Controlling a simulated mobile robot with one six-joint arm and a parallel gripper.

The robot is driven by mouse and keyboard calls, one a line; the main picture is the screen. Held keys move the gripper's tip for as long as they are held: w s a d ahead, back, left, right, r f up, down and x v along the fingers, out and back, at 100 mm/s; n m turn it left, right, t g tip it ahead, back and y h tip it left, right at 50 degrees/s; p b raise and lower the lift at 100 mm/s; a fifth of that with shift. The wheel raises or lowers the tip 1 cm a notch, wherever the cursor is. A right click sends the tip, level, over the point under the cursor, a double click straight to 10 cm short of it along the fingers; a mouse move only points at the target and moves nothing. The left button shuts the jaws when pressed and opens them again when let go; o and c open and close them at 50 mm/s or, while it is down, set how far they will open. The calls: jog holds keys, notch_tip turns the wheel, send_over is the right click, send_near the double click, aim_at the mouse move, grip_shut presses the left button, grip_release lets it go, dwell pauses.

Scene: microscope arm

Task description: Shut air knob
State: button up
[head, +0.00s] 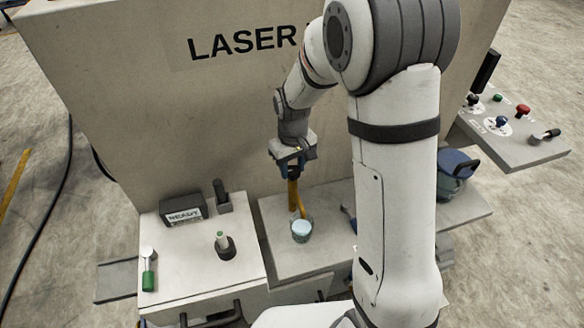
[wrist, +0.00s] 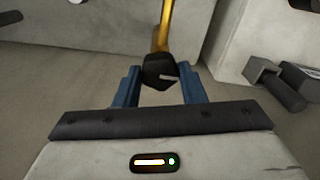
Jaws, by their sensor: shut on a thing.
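A black knob (wrist: 160,72) sits at the end of a yellow pipe (wrist: 162,30), between the blue fingers of my gripper (wrist: 159,76) in the wrist view. I take this knob to be the air knob. My gripper is shut on it. In the head view my gripper (head: 291,163) is at the top of the yellow pipe (head: 295,196), in front of the large panel, and hides the knob. The knob's turn position cannot be told.
A light-blue-topped cup (head: 301,230) stands close to the pipe's foot. To the left are a READY box (head: 184,209), a green-tipped post (head: 224,244) and a green-handled lever (head: 148,270). A blue bucket (head: 453,170) and a button console (head: 515,140) are right. My arm hides the middle.

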aim_at(293, 170)
jog(key=o, duration=1)
jog(key=shift+r, duration=0.1)
notch_tip(293, 170, up, 7)
jog(key=shift+r+b, duration=0.2)
jog(key=shift+b, duration=0.1)
jog(key=shift+r, duration=0.1)
